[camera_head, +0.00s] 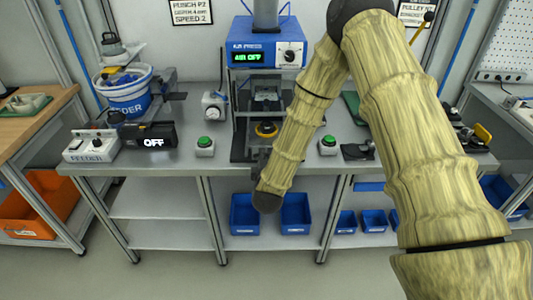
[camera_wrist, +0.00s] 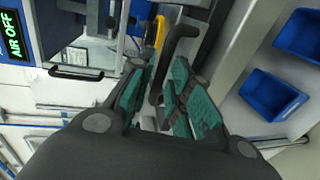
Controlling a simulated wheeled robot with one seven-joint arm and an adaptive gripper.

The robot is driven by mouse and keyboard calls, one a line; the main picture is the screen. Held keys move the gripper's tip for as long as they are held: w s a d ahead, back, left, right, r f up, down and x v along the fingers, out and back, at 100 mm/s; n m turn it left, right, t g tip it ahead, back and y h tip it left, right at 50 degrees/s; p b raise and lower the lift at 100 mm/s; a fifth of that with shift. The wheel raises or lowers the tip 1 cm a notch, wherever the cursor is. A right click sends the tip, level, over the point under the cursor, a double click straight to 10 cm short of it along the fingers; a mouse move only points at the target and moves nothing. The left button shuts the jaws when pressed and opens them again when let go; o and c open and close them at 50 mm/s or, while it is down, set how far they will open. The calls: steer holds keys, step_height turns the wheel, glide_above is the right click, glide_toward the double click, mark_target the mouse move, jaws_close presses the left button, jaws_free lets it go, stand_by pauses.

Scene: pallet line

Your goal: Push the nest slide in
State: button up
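The nest slide sits at the foot of the blue press, with a yellow ring (camera_head: 265,129) on it at bench height. The yellow ring also shows at the top of the wrist view (camera_wrist: 158,32), beside the slide's black bent handle (camera_wrist: 178,38). My gripper (camera_wrist: 158,108) has teal-padded fingers, spread apart with the handle's lower end between them. A gap shows on the handle's left; contact with the right finger is unclear. In the head view my arm hangs in front of the bench and the fingers are hidden.
The press (camera_head: 265,45) reads AIR OFF. Green buttons stand on both sides of the slide, left (camera_head: 205,146) and right (camera_head: 328,146). A feeder control (camera_head: 90,147) and an OFF display (camera_head: 150,137) are at left. Blue bins (camera_head: 244,215) sit below the bench.

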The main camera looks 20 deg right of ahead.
mark_target(266, 128)
steer(key=shift+x, duration=0.75)
jaws_close()
steer(key=r+b+x, duration=0.1)
steer(key=x, duration=0.3)
steer(key=r+b+x, duration=0.1)
steer(key=x, duration=0.4)
steer(key=r+b+x, duration=0.1)
steer(key=x, duration=0.4)
steer(key=shift+w+d, duration=0.15)
steer(key=shift+w, duration=0.3)
steer(key=shift+w+d+b, duration=0.2)
steer(key=shift+w+b, duration=0.2)
steer(key=shift+w, duration=0.1)
steer(key=shift+r, duration=0.2)
steer(key=shift+w, duration=0.1)
